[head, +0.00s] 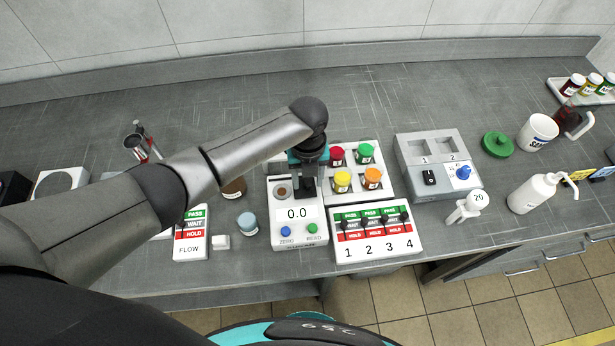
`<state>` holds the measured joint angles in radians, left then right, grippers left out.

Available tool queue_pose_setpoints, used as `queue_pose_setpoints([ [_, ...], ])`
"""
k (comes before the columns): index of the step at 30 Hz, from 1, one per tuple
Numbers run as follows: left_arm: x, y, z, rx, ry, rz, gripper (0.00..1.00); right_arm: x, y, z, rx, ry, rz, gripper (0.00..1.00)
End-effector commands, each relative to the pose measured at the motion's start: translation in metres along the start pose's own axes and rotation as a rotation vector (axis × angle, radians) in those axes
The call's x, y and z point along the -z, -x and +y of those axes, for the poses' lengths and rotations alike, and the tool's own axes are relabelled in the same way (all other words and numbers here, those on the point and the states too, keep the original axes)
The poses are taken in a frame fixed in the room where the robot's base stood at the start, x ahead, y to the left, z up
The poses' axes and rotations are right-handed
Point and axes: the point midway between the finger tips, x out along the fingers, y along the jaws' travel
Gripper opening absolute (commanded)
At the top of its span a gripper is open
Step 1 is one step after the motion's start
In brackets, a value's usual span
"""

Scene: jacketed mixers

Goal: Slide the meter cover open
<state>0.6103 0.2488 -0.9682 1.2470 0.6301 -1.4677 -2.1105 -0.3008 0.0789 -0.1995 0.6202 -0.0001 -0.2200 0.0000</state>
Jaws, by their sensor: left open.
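The meter (298,231) is a white box near the front middle of the counter. It has a 0.0 display, a blue ZERO button and a green READ button. A round brown-grey spot with a pale rim (282,191) shows at the left of its upper face. My left gripper (305,191) points down over the upper right of the meter, beside that spot. Its jaws are open, but the dark fingers are small here, and I cannot tell if they touch anything. The meter cover is not clearly distinguishable and may be partly hidden by the gripper. My right gripper is out of view.
Right of the meter are a rack of coloured-lid jars (383,192) and a numbered switch panel (377,235). A FLOW panel (191,236) and a blue-lidded jar (247,224) stand left. A grey two-well unit (408,151) stands farther right. The back counter is clear.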

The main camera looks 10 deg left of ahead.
Motion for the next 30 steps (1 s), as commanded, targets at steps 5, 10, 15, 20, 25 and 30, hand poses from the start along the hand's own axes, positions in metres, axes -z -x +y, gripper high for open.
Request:
queue_pose_setpoints([
  [5, 0.000, 0.001, 0.000, 0.000, 0.000, 0.000, 0.53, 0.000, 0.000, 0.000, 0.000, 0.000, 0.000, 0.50],
  [10, -0.001, 0.014, 0.000, 0.002, 0.000, -0.001, 0.53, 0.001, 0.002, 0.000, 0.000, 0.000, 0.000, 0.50],
  [15, -0.002, 0.046, 0.000, 0.002, -0.001, -0.004, 0.53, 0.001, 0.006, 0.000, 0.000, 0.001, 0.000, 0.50],
  [20, -0.001, 0.084, 0.000, 0.002, -0.002, -0.005, 0.53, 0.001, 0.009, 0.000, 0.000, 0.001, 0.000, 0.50],
  [25, -0.001, 0.121, 0.000, 0.002, -0.001, -0.004, 0.53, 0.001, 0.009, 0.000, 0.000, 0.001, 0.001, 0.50],
  [30, -0.001, 0.143, 0.000, 0.001, 0.000, -0.002, 0.53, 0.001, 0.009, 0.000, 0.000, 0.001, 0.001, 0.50],
])
